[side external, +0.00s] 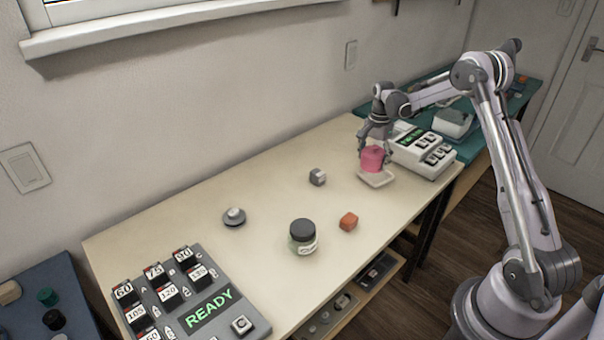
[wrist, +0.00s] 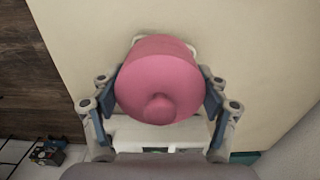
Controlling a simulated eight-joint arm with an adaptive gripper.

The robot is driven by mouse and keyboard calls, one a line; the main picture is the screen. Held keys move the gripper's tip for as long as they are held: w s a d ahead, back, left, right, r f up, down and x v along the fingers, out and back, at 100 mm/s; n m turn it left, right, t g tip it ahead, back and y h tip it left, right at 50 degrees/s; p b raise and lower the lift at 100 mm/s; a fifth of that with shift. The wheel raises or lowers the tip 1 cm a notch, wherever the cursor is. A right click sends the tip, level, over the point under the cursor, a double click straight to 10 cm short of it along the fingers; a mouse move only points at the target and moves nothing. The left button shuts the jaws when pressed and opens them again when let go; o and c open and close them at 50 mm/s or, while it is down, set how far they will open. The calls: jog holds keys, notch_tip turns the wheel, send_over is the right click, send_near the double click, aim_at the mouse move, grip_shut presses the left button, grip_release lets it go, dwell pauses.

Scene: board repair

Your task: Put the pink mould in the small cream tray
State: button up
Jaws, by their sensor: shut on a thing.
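The pink mould (side external: 372,158) is a rounded block with a small knob on top. My gripper (side external: 374,150) is shut on it; in the wrist view the gripper's fingers (wrist: 160,92) press on its left and right sides. The mould (wrist: 158,75) fills the middle of the wrist view. The small cream tray (side external: 377,179) lies on the table directly under the mould in the side view. In the wrist view the mould hides nearly all of the tray. I cannot tell whether the mould touches the tray floor.
A white device with keys (side external: 425,150) stands just right of the tray.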

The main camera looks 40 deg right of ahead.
aim_at(372, 168)
jog(key=shift+f, duration=1.65)
jog(key=shift+f, duration=0.45)
jog(key=o, duration=1.3)
jog(key=shift+c, duration=0.2)
